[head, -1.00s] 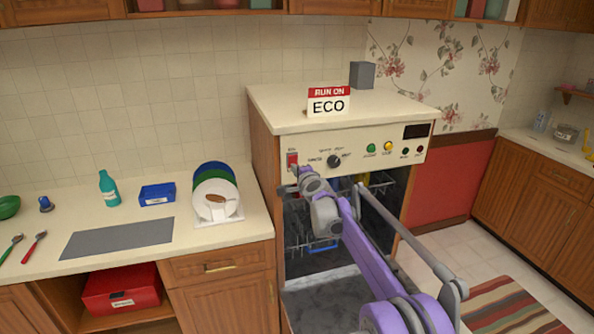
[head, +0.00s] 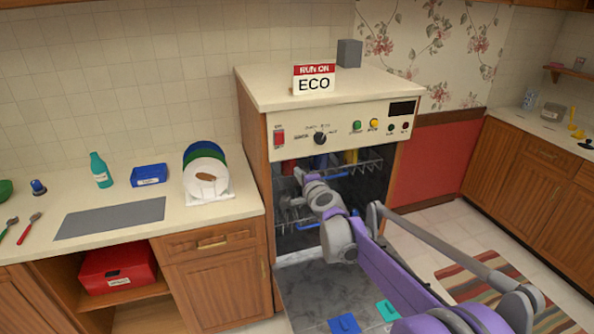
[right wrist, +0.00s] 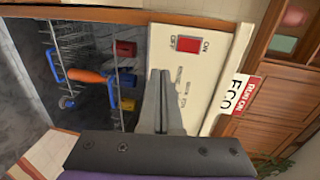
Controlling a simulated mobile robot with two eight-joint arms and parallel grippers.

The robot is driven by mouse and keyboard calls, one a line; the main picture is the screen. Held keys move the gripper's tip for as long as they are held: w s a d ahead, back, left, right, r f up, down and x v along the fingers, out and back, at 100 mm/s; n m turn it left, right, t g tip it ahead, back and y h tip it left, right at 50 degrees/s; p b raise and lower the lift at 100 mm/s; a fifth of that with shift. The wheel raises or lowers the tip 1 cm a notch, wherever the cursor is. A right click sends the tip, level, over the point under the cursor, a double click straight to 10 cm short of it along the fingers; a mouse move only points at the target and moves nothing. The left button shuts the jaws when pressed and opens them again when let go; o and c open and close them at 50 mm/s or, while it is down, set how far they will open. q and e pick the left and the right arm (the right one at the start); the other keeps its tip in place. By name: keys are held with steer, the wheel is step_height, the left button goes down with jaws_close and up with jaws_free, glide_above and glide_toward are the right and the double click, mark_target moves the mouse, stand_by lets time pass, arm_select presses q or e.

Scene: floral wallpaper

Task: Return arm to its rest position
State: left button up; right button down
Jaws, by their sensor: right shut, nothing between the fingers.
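My purple and grey right arm reaches up from the lower right of the head view to the dishwasher (head: 332,128). My right gripper (head: 297,174) is in front of the rack opening, below the control panel and apart from the red switch (head: 279,138). In the right wrist view its fingers (right wrist: 160,76) are together and empty, with the red switch (right wrist: 188,46) beside them between the OFF and ON labels. My left gripper is not in view.
The dishwasher door (head: 312,290) is open, with a blue item (head: 344,324) and a green item (head: 387,311) on it. An ECO sign (head: 314,80) stands on top. The counter at left holds a plate rack (head: 207,180), a blue box (head: 149,175) and a bottle (head: 100,170).

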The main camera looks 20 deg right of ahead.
steer(key=shift+w, duration=0.15)
steer(key=s+a+f+n+g+y, duration=0.1)
steer(key=s+a+f+n+g, duration=0.2)
steer(key=s, duration=0.5)
steer(key=s+a+f+n+y, duration=0.1)
steer(key=s+a+n, duration=0.25)
steer(key=s, duration=0.35)
steer(key=s+a+f+n+g, duration=0.1)
steer(key=s+a+n+g, duration=0.1)
steer(key=s+n, duration=0.45)
steer(key=s+d+f+n+g+h, duration=0.1)
steer(key=s+d+f+n+g, duration=0.1)
steer(key=s+f, duration=0.4)
steer(key=s+d+f+n+g+h, duration=0.1)
steer(key=s+f, duration=0.5)
steer(key=s, duration=1)
steer(key=shift+s+d+f+n+g+h, duration=0.15)
steer(key=shift+d+f+n+g+h, duration=0.15)
steer(key=shift+n+g, duration=0.65)
